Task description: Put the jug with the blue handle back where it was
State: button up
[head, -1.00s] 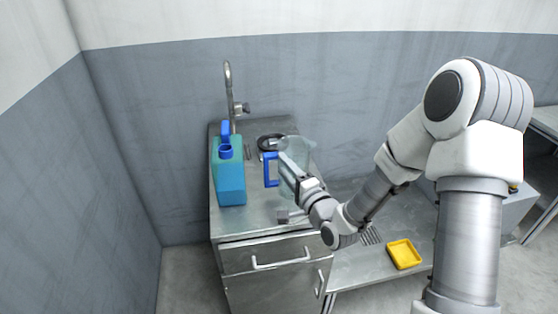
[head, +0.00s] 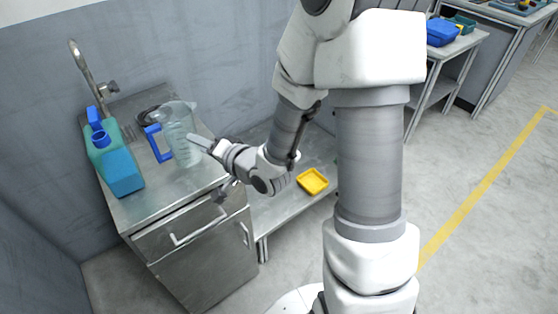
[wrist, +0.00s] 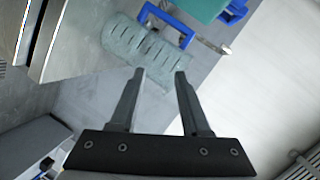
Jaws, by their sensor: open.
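The jug with the blue handle (head: 178,133) is clear and stands upright on the steel sink cabinet's top (head: 160,201). Its blue handle faces left in the head view. My gripper (head: 209,167) is open and empty at the right of the jug, near the cabinet's right edge. In the wrist view the jug (wrist: 138,40) lies ahead of my open gripper (wrist: 159,75), its handle on the far side and no part of it clamped. I cannot tell whether a fingertip touches it.
A teal canister with a blue cap (head: 108,160) stands left of the jug. A faucet (head: 88,68) and a dark round object (head: 147,115) are behind. A yellow tray (head: 313,181) sits on a lower steel bench (head: 280,212) at right. The cabinet top's front is clear.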

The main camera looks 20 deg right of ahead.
jog(key=s+d+r+n+g+h, duration=0.3)
jog(key=s+d+r+n+h, duration=0.1)
jog(key=s+d+r+h, duration=0.35)
jog(key=s+d+r+n+g, duration=0.1)
jog(key=s+r+n+g, duration=0.15)
jog(key=s, duration=0.55)
jog(key=s+d+r+n+g, duration=0.1)
jog(key=s+d+r+g, duration=0.15)
jog(key=s, duration=0.65)
notch_tip(320, 180, up, 10)
jog(key=p, duration=0.9)
jog(key=shift+a+f+t, duration=0.2)
jog(key=shift+a+t, duration=0.1)
jog(key=shift+w+y, duration=0.1)
jog(key=shift+y, duration=0.15)
jog(key=shift+c, duration=0.2)
